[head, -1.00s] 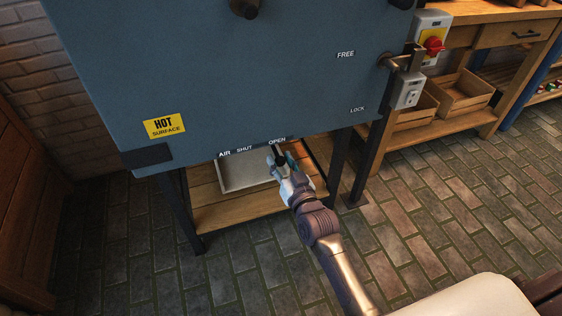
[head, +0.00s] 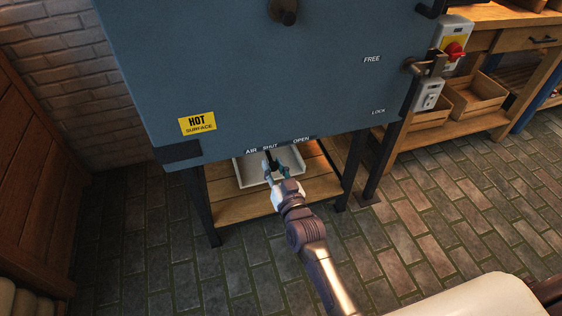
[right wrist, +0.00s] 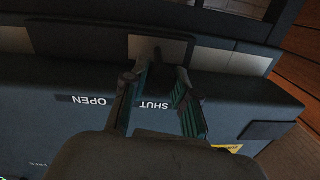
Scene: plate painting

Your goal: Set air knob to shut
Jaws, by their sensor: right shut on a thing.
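The blue-grey kiln (head: 270,80) carries the labels AIR, SHUT (head: 270,147) and OPEN (head: 301,139) along its lower edge. My right gripper (head: 270,162) is at the kiln's bottom edge, just under the SHUT label, and is shut on the small dark air knob (head: 267,153). In the right wrist view the two green-edged fingers (right wrist: 158,95) stand on either side of the SHUT label, with the dark knob (right wrist: 157,56) beyond them. The fingers partly hide the knob. My left gripper does not show.
A white tray (head: 243,176) lies on the wooden shelf (head: 240,207) under the kiln, close below my right gripper. Dark kiln legs (head: 203,208) stand on both sides. A latch (head: 412,66) and a red switch (head: 454,50) are at the right.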

